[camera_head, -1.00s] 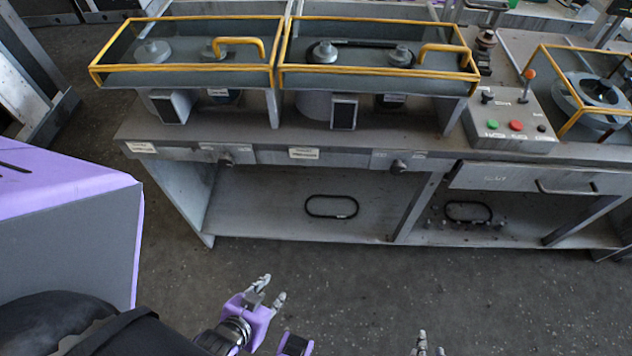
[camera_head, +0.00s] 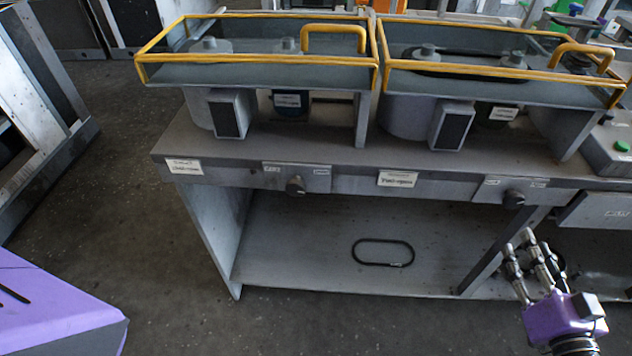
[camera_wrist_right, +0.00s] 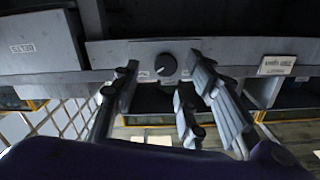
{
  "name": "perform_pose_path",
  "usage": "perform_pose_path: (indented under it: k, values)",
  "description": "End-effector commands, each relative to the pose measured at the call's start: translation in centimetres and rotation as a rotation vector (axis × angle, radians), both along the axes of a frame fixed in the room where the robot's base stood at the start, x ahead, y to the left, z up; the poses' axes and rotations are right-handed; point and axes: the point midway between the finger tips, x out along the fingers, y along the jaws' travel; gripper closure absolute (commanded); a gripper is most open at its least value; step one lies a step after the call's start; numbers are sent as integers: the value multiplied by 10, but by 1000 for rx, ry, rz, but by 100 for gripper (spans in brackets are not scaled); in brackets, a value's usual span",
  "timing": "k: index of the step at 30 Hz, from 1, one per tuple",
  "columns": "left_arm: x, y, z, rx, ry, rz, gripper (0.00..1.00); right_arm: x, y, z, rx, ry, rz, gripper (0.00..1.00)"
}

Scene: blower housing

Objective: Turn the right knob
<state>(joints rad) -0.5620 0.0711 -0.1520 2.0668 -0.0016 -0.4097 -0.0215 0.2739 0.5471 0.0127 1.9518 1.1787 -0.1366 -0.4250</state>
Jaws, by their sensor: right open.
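The right knob (camera_head: 514,198) is a small dark round knob on the front edge of the grey bench, below the right yellow-framed cover. It also shows in the right wrist view (camera_wrist_right: 166,65), with a pale pointer line, between the spread fingers. My right gripper (camera_head: 525,250) is purple with grey fingers. It is open and empty, below the right knob in the head view, with its fingers pointing up toward the bench front. The knob looks apart from the fingers. My left gripper is not in view.
A second similar knob (camera_head: 295,186) sits further left on the bench front. A black belt loop (camera_head: 383,252) lies on the lower shelf (camera_head: 300,270). A drawer (camera_head: 600,211) is to the right of the right knob. A purple-topped block (camera_head: 50,310) stands at lower left.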

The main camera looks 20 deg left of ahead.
Motion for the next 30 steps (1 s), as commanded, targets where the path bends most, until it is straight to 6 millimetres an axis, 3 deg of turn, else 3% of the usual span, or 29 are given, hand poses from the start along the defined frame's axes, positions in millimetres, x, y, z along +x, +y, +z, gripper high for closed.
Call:
perform_pose_path:
  k: [6,18,30]
  values:
    - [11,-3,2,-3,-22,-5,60,29,3,21,28,-45,5,60]
    - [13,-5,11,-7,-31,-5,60,82,23,20,26,-43,4,60]
    - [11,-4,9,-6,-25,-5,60,88,25,19,25,-40,5,62]
